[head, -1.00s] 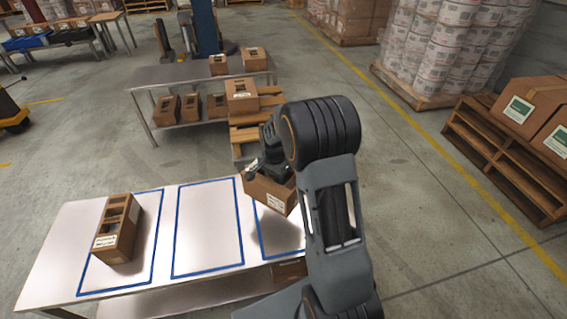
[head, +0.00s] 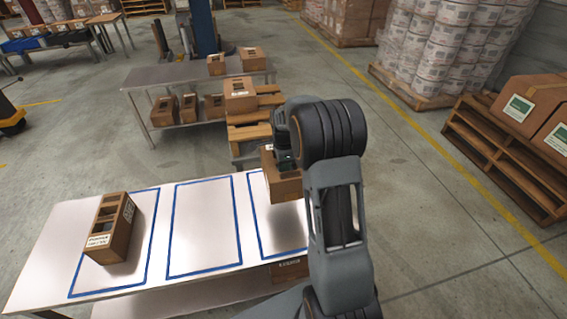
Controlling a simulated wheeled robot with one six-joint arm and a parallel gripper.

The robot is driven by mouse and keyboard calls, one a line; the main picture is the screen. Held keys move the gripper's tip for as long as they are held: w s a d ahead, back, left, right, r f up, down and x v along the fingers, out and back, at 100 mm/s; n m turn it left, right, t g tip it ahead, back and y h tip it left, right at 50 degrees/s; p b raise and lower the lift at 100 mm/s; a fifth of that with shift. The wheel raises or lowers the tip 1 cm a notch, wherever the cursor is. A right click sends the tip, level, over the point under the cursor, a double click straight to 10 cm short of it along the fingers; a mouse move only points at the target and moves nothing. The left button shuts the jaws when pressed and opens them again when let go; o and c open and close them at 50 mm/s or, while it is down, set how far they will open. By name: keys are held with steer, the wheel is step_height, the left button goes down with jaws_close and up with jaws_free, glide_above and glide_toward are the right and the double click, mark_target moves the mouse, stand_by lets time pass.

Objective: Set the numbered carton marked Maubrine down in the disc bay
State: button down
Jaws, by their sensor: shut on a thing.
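My gripper (head: 284,158) is shut on a brown carton (head: 286,187), mostly behind my arm. The carton hangs above the right-hand blue-outlined bay, near its far end, apart from the tabletop. No writing on it can be read here, so I cannot tell whether it is the Maubrine one. The steel table (head: 52,240) has three blue-outlined bays. The left bay (head: 152,220) holds another carton (head: 109,228) with a white label too small to read. The middle bay (head: 204,226) is empty. The right bay (head: 262,225) is partly hidden by my arm. No disc sign is visible.
Another carton (head: 290,269) sits below the table's front edge. Behind, a wooden pallet stack (head: 250,132) bears a carton (head: 240,95), beside a second table (head: 150,78) with several cartons. Pallets of boxes (head: 535,105) stand at right. Floor left of the table is clear.

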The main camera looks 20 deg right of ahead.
steer(key=shift+f, duration=0.4)
steer(key=shift+a+f+b, duration=0.15)
steer(key=shift+f+b, duration=0.4)
steer(key=shift+f, duration=0.15)
steer(key=shift+f, duration=0.2)
stand_by(0.4)
steer(key=shift+f+b, duration=3.75)
steer(key=shift+f, duration=1.85)
steer(key=shift+f, duration=0.25)
steer(key=c, duration=0.8)
jaws_free()
steer(key=shift+c, duration=0.2)
step_height(320, 180, up, 14)
steer(key=shift+f+p, duration=0.1)
steer(key=shift+p, duration=0.7)
